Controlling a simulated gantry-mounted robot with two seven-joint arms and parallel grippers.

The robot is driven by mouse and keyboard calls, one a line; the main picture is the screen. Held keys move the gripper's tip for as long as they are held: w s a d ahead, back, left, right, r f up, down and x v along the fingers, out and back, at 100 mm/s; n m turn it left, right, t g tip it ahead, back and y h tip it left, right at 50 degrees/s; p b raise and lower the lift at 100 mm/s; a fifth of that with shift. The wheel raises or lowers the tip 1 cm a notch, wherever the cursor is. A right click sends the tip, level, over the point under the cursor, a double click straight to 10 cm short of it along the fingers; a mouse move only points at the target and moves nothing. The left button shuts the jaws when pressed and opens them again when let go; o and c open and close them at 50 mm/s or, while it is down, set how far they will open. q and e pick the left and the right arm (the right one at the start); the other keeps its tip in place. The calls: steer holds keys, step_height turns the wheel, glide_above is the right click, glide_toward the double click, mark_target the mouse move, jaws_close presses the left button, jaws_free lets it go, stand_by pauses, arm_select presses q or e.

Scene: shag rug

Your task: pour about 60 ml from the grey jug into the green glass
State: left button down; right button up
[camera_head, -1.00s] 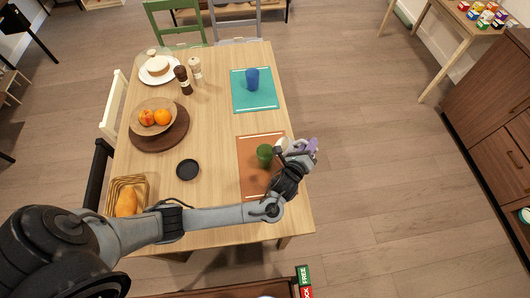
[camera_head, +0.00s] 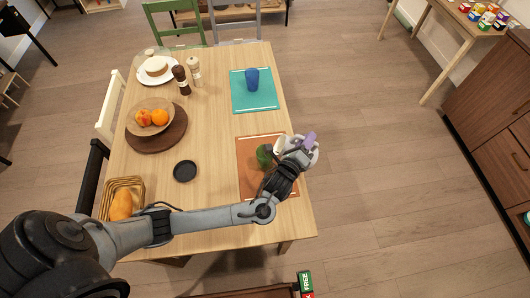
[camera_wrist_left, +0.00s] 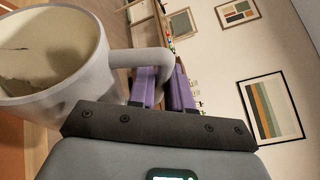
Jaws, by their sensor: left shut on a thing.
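The grey jug (camera_wrist_left: 88,88) fills the left of the left wrist view, its mouth and pale inside showing. The purple fingers of my left gripper (camera_wrist_left: 163,88) are shut on its handle. In the head view the jug (camera_head: 280,146) shows as a small pale patch beside my left gripper (camera_head: 308,141), partly hidden by it. The green glass (camera_head: 264,156) stands on the orange placemat just left of the jug, partly covered by my wrist. The jug looks tilted, but I cannot tell how far or whether liquid is flowing. My right gripper is not in view.
The orange placemat (camera_head: 247,183) lies near the table's right edge. A blue cup (camera_head: 252,79) stands on a teal placemat (camera_head: 240,104) farther back. A black coaster (camera_head: 185,171), a fruit bowl (camera_head: 136,125) and a bread basket (camera_head: 108,205) are to the left.

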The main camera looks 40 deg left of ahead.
arm_select(q)
steer(key=shift+s+a+r+n+b, duration=0.1)
steer(key=shift+a+r+n+b, duration=0.1)
steer(key=shift+r+n+b, duration=0.25)
steer(key=shift+s+a+r, duration=0.1)
steer(key=shift+a, duration=0.2)
steer(key=shift+s+a+r+t+b, duration=0.1)
steer(key=shift+s+a+t+b, duration=0.1)
steer(key=shift+t+b, duration=0.15)
stand_by(0.3)
steer(key=shift+a+r+n+b, duration=0.1)
steer(key=shift+n+b, duration=0.15)
steer(key=shift+b, duration=0.1)
stand_by(0.4)
steer(key=shift+s+a+r+b, duration=0.1)
steer(key=shift+s+r+b, duration=0.05)
steer(key=shift+b, duration=0.15)
stand_by(0.5)
